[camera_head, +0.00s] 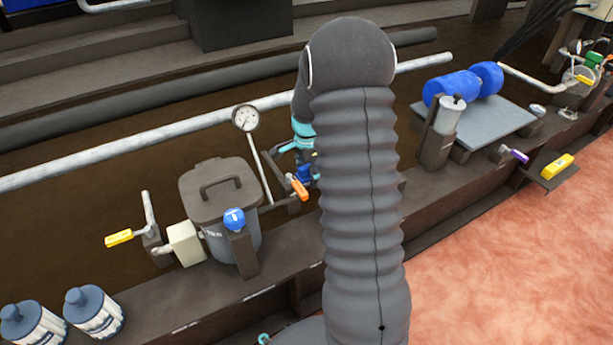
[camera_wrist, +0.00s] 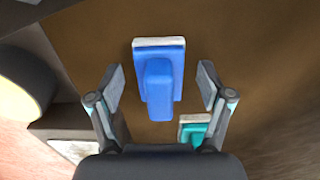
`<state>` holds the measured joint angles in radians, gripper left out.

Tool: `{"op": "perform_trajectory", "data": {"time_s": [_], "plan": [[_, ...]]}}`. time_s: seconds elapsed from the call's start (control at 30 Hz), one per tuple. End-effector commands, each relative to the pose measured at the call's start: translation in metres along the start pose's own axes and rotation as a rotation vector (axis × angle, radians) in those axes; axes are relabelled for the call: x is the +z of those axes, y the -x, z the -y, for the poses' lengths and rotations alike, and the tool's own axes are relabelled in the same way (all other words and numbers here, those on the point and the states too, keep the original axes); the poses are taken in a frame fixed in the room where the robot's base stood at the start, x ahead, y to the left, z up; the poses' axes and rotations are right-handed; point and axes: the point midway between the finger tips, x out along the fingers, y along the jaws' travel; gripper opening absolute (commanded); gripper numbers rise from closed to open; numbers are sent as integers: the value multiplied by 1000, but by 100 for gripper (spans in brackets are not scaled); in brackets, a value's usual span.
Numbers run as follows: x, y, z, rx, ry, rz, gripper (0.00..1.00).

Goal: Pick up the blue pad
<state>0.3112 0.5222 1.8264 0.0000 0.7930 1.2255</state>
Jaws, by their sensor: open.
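The blue pad (camera_wrist: 159,80) is in the upper middle of the wrist view. It is a flat blue block with a pale edge and a raised blue grip on top. My gripper (camera_wrist: 160,84) is open, with one finger to the left of the pad and one to the right. Neither finger appears to touch it, and nothing is held. In the head view my arm covers much of the middle, and I cannot make out the pad for certain there.
A teal pad (camera_wrist: 194,132) with a pale edge lies near the right finger. In the head view, a grey lidded bin (camera_head: 220,190), a gauge (camera_head: 245,118) and an orange-handled valve (camera_head: 298,188) stand left of my arm. A blue motor (camera_head: 452,87) is to the right.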

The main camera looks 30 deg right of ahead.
Motion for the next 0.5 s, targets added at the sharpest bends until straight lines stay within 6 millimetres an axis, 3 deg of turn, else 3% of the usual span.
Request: {"op": "perform_trajectory", "data": {"time_s": [0.07,0.1,0.33,0.5], "plan": [[0,0,0,0,0,0,79],[0,1,0,0,0,0,74],[0,1,0,0,0,0,17],[0,0,0,0,0,0,14]]}}
